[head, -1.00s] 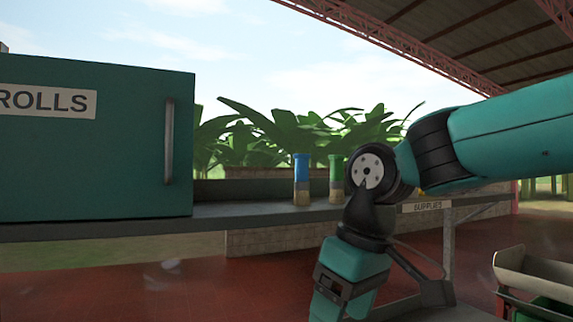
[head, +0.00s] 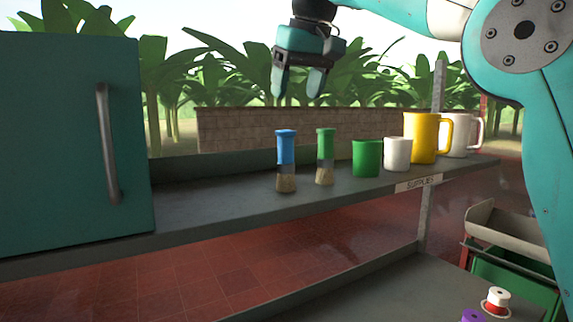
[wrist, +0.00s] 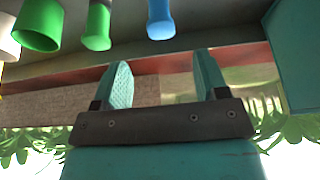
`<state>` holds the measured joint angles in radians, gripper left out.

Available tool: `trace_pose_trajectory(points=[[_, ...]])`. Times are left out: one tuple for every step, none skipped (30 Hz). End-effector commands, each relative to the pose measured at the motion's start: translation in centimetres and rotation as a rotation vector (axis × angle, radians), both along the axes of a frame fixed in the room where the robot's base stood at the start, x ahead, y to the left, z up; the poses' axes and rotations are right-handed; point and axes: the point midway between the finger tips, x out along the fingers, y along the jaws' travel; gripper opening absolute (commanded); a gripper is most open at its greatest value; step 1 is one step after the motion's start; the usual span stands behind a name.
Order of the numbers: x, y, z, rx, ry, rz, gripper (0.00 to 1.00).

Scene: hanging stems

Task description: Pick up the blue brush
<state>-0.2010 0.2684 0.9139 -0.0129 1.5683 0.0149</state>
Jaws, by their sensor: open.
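The blue brush (head: 286,148) stands upright on the grey shelf (head: 225,200), blue handle up and pale bristles down. Its blue handle also shows at the top of the wrist view (wrist: 160,18). A green brush (head: 325,155) stands just to its right, and also shows in the wrist view (wrist: 97,25). My gripper (head: 298,92) is open and empty, fingers pointing down, above the blue brush and clear of it. In the wrist view its two fingers (wrist: 163,80) are spread with nothing between them.
Right of the brushes stand a green cup (head: 367,158), a white cup (head: 397,153), a yellow mug (head: 421,138) and a white mug (head: 459,136). A teal cabinet (head: 60,150) stands at the left. Spools (head: 497,300) sit on a lower surface at right.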

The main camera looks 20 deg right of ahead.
Motion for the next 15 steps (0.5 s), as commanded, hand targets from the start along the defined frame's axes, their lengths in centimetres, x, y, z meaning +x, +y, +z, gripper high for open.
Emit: trace_pose_trajectory(points=[[0.4, 0.1, -1.3, 0.000, 0.004, 0.001, 0.67], [0.6, 0.2, -1.9, 0.000, 0.003, 0.001, 0.67], [1.0, 0.2, -2.7, 0.000, 0.003, 0.000, 0.67], [1.2, 0.2, -3.2, 0.000, 0.003, 0.001, 0.67], [1.4, 0.2, -3.8, -0.002, 0.003, 0.000, 0.67], [1.7, 0.3, -4.4, -0.001, 0.002, 0.000, 0.67], [1.9, 0.3, -4.7, -0.001, 0.002, 0.000, 0.67], [2.1, 0.3, -5.1, -0.001, 0.001, 0.000, 0.67], [2.2, 0.3, -5.5, -0.001, 0.001, 0.000, 0.67], [2.3, 0.3, -5.7, 0.000, -0.001, -0.001, 0.67], [2.4, 0.3, -5.9, -0.001, 0.000, -0.001, 0.67], [2.5, 0.3, -6.1, -0.001, 0.000, -0.001, 0.67], [2.5, 0.3, -6.2, 0.000, -0.001, -0.001, 0.67], [2.6, 0.3, -6.4, 0.000, -0.001, -0.001, 0.67], [2.7, 0.2, -6.7, -0.001, 0.000, -0.003, 0.67]])
